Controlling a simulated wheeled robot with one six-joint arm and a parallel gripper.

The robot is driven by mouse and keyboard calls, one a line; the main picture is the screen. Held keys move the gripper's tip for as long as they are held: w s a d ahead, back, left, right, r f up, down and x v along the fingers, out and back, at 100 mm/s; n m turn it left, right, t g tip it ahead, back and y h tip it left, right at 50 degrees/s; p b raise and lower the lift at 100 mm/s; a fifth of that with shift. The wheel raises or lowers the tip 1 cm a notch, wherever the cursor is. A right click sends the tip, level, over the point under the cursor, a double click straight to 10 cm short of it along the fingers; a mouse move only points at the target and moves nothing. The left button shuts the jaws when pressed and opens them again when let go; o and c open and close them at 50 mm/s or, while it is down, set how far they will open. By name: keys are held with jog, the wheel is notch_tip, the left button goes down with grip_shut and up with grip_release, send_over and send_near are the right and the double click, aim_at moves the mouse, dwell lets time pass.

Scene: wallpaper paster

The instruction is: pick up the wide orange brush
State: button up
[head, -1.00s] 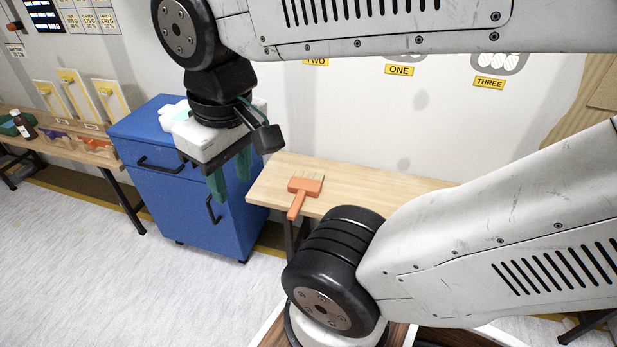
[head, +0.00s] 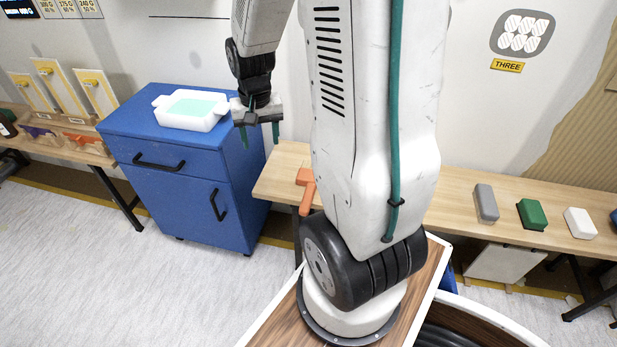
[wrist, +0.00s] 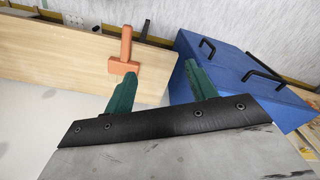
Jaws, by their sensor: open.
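The wide orange brush (head: 306,190) lies on the left end of the wooden table, its handle sticking out past the front edge. My arm hides part of it in the head view. In the wrist view the brush (wrist: 124,55) shows whole handle and head, just beyond the tip of the left green finger. My gripper (head: 260,138) is open and empty, above the table's left end beside the blue cabinet. Its two green fingers (wrist: 157,80) stand apart in the wrist view, and the brush is not between them.
A blue cabinet (head: 231,180) stands left of the wooden table (head: 450,190), with a white tray (head: 188,124) on top. Grey (head: 486,203), green (head: 532,214) and white (head: 580,223) blocks lie on the table's right part. Another bench (head: 72,150) stands at far left.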

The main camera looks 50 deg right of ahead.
jog(key=d+f+m, duration=0.3)
jog(key=d+f, duration=0.6)
jog(key=f, duration=0.4)
jog(key=m, duration=0.3)
send_over(308, 196)
jog(key=shift+g, duration=0.3)
jog(key=f, duration=1)
jog(key=shift+w, duration=0.25)
jog(key=f, duration=0.8)
jog(key=shift+s+f, duration=0.2)
jog(key=shift+f, duration=0.1)
jog(key=shift+c, duration=0.3)
jog(key=c, duration=1)
